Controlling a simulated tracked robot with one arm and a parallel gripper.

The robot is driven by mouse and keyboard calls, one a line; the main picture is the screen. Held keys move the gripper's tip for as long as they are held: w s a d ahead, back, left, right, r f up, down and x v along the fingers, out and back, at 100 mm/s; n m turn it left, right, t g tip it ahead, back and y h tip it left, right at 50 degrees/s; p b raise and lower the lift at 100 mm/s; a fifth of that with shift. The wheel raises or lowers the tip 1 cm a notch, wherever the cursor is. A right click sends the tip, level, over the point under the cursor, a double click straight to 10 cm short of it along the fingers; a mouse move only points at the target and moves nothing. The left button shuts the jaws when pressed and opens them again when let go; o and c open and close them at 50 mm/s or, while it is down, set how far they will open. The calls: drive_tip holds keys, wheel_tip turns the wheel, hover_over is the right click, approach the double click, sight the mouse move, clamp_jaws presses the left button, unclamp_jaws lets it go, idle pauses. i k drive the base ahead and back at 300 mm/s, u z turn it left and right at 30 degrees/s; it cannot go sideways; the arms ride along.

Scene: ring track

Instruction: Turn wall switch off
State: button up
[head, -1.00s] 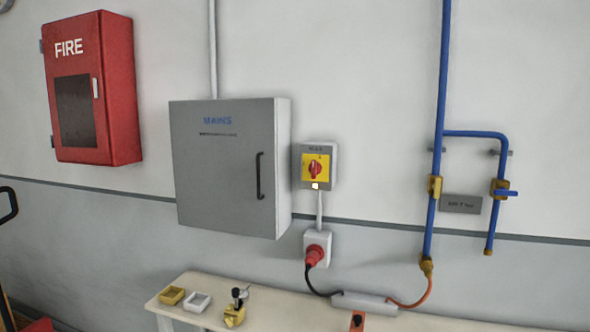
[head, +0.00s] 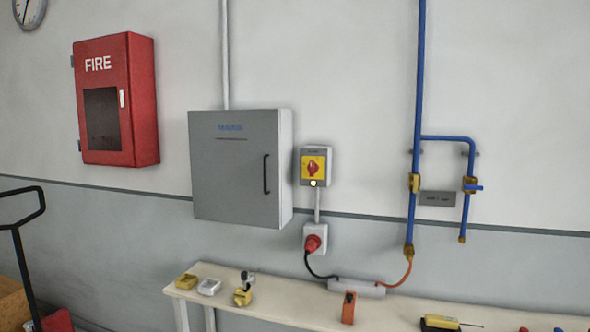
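The wall switch (head: 315,167) is a small grey box with a yellow plate and a red rotary knob (head: 312,168). It is mounted on the wall right of the grey MAINS cabinet. The knob looks roughly upright or slightly tilted; its exact setting is too small to read. A small pale light (head: 313,183) shows at the plate's lower edge. A conduit runs down from the switch to a socket with a red plug (head: 312,243). My gripper is not in the picture.
The closed MAINS cabinet (head: 232,170) juts out left of the switch. A workbench (head: 215,270) below holds small trays, tools and a power strip (head: 357,288). Blue pipes (head: 418,110) run right of the switch. A red FIRE cabinet (head: 117,100) and a trolley handle (head: 25,210) are at the left.

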sight(312, 167)
drive_tip(key=z, duration=0.3)
drive_tip(key=i, duration=1.6)
drive_tip(key=u, duration=0.3)
